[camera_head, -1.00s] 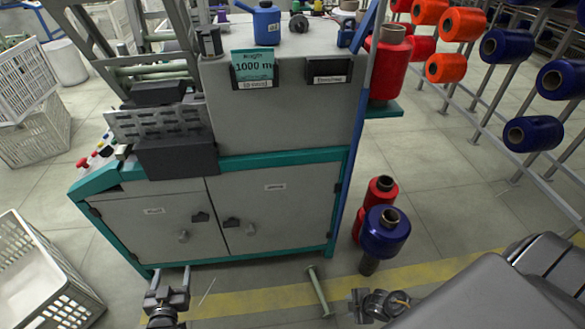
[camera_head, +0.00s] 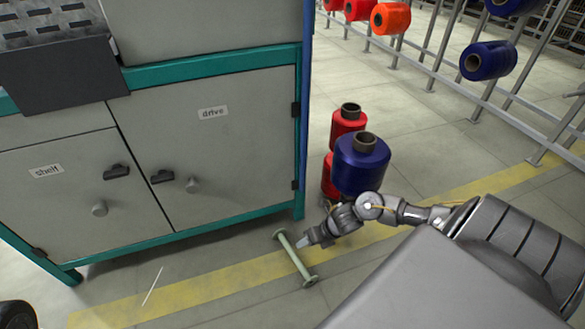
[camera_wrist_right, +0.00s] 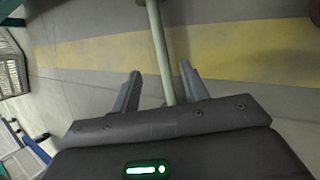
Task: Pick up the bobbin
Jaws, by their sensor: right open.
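The bobbin (camera_head: 296,260) is a thin pale green rod with a round flange at each end. It lies on the floor in front of the cabinet, across the yellow line. My right gripper (camera_head: 306,242) is open beside the rod in the head view. In the right wrist view the rod of the bobbin (camera_wrist_right: 158,45) runs down between the two spread fingers of my right gripper (camera_wrist_right: 160,78), and its lower end is hidden behind the gripper body. I cannot tell whether the fingers touch it. My left gripper is not clearly in view; a dark part shows at the lower left corner.
The grey cabinet (camera_head: 230,150) with teal edges stands behind the bobbin. A blue yarn spool (camera_head: 361,168) and red spools (camera_head: 347,121) stand just beyond my right arm. A rack with spools (camera_head: 487,60) is at the back right. Floor left of the bobbin is clear.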

